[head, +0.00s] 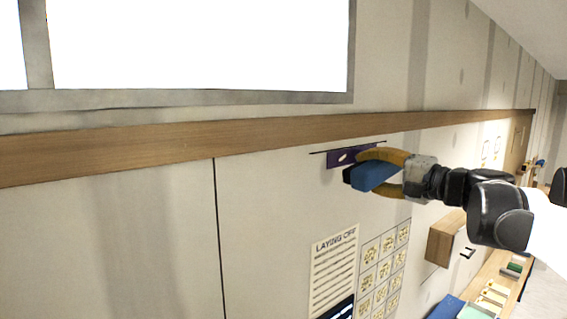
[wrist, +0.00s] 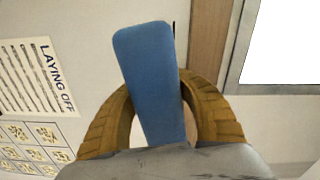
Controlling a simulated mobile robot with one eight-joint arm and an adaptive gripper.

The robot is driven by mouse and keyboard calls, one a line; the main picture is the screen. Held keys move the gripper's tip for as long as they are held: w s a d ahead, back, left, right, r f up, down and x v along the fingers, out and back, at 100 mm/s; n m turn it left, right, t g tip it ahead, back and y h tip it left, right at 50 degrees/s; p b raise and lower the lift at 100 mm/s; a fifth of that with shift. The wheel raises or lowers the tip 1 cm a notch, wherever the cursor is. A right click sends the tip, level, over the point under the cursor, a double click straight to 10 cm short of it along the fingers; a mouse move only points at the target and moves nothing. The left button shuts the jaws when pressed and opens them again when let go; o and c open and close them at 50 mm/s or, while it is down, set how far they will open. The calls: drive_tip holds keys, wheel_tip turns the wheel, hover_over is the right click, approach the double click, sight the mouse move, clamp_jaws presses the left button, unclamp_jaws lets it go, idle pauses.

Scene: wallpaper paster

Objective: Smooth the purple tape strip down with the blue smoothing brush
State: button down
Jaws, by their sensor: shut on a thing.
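The purple tape strip (head: 343,158) is on the wall just below the wooden rail, with a thin dark line along its top. Its right part is hidden behind my gripper. The blue smoothing brush (head: 371,177) is held between the tan fingers of my gripper (head: 384,176), in front of the strip's lower right part. I cannot tell whether the brush touches the strip. In the wrist view the blue brush (wrist: 152,85) stands out between both curved fingers, slightly tilted. The strip is not visible there.
A wooden rail (head: 250,138) runs along the wall above the strip, below a bright window (head: 200,45). A "LAYING OFF" poster (head: 333,272) and a picture chart (head: 384,265) are lower on the wall. A wooden box (head: 444,238) juts out at right, above a shelf with items.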

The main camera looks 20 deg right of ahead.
sight(331, 160)
drive_tip(key=shift+w+d, duration=0.15)
drive_tip(key=shift+d, duration=0.1)
drive_tip(key=shift+x, duration=3.25)
drive_tip(key=shift+x, duration=1.1)
drive_tip(key=shift+a, duration=0.3)
drive_tip(key=shift+s+a, duration=0.55)
drive_tip(key=shift+a, duration=0.35)
drive_tip(key=shift+w+d, duration=0.3)
drive_tip(key=shift+d, duration=0.35)
drive_tip(key=shift+w+d, duration=0.25)
drive_tip(key=shift+d, duration=0.4)
drive_tip(key=shift+a, duration=0.15)
drive_tip(key=shift+s+a, duration=0.3)
drive_tip(key=shift+a, duration=0.15)
